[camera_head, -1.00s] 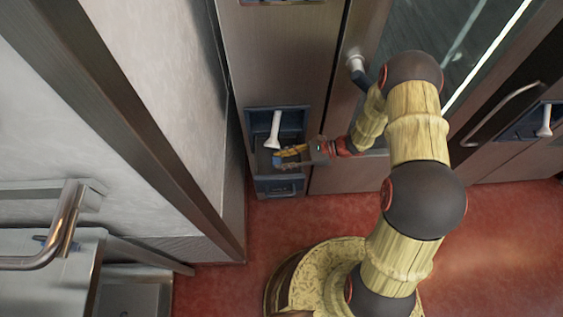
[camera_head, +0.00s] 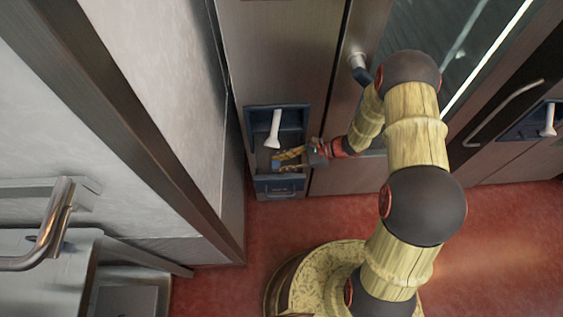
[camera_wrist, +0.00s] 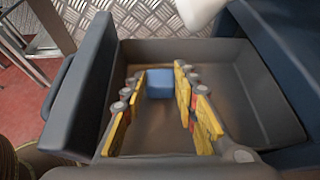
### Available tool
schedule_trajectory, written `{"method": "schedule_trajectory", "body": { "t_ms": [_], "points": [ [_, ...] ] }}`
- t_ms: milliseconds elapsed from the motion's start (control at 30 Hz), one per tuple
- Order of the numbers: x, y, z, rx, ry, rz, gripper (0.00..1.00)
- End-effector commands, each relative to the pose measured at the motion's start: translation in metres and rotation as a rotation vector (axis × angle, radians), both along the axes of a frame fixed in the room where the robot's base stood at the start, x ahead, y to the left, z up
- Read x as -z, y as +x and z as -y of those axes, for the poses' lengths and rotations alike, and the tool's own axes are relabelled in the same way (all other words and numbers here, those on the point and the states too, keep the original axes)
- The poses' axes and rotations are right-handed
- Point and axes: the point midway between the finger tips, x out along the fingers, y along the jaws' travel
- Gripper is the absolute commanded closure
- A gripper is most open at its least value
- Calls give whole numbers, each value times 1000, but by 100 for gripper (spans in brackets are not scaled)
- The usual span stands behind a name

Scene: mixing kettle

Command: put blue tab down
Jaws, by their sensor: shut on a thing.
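The blue tab (camera_wrist: 159,84) is a small blue block between the yellow fingertips of my gripper (camera_wrist: 160,82) in the wrist view. My gripper is shut on it.
A white spout (camera_head: 275,128) hangs in the recess, just above my gripper. A metal wall corner (camera_head: 215,225) stands at left. The red floor (camera_head: 500,235) at right is clear.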

Motion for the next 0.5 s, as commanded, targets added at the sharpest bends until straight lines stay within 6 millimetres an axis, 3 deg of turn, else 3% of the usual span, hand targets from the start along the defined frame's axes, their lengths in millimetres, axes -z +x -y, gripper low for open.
{"method": "schedule_trajectory", "body": {
  "t_ms": [133,167,500],
  "points": [
    [2,0,0,0,0,0,100],
    [2,0,0,0,0,0,70],
    [2,0,0,0,0,0,52]
  ]
}}
